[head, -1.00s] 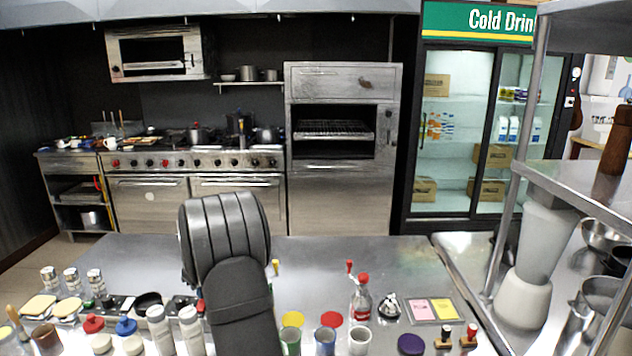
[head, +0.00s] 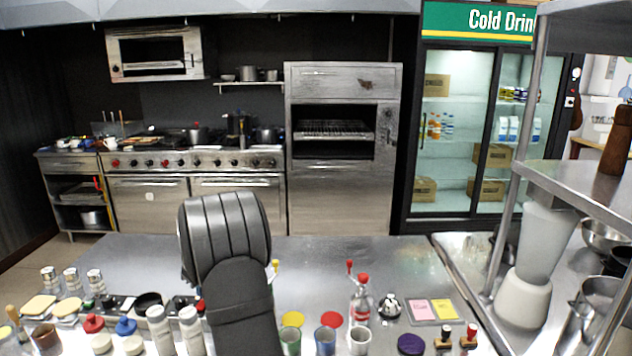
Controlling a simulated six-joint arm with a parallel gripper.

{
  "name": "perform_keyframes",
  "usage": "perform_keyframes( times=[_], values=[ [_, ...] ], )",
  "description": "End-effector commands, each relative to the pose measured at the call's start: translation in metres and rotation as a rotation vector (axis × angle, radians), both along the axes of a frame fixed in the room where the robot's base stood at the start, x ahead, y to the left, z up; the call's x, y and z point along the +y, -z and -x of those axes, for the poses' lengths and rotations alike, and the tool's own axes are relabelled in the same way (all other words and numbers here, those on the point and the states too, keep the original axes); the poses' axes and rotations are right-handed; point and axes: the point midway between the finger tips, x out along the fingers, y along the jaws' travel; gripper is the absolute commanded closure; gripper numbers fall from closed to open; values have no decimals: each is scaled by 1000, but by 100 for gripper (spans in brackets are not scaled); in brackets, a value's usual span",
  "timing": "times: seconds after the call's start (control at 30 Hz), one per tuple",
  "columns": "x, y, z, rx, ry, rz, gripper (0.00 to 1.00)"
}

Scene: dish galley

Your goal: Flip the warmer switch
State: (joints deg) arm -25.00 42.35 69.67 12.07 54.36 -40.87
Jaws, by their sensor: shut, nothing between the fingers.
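My dark arm (head: 226,238) rises over the steel counter (head: 400,262) in the middle of the view. My gripper is not in view. No switch is clearly identifiable as the warmer switch. Dark and pale small fittings (head: 128,303) sit in a row at the left of the counter, partly covered by my arm. A red-tipped lever (head: 350,268) stands right of my arm. A yellow-tipped piece (head: 275,266) shows just beside the arm, its lower part hidden.
Shakers (head: 72,281), a red-capped bottle (head: 362,300), a green cup (head: 290,341), a blue cup (head: 325,341) and a pink-and-yellow tray (head: 408,318) crowd the near counter. A shelf post (head: 518,170) and a blender (head: 530,265) stand at right. The counter's far part is mostly clear.

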Motion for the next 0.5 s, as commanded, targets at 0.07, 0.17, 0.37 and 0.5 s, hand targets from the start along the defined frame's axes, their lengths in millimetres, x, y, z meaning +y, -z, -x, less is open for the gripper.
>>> perform_keyframes(
  times=[0.07,0.17,0.37,0.5],
  values=[
    [0,-7,0,-1,0,0,100],
    [0,-15,0,-2,-1,0,100],
    [0,-31,0,-2,-1,0,100],
    [0,-43,0,-1,0,0,100]
  ],
)
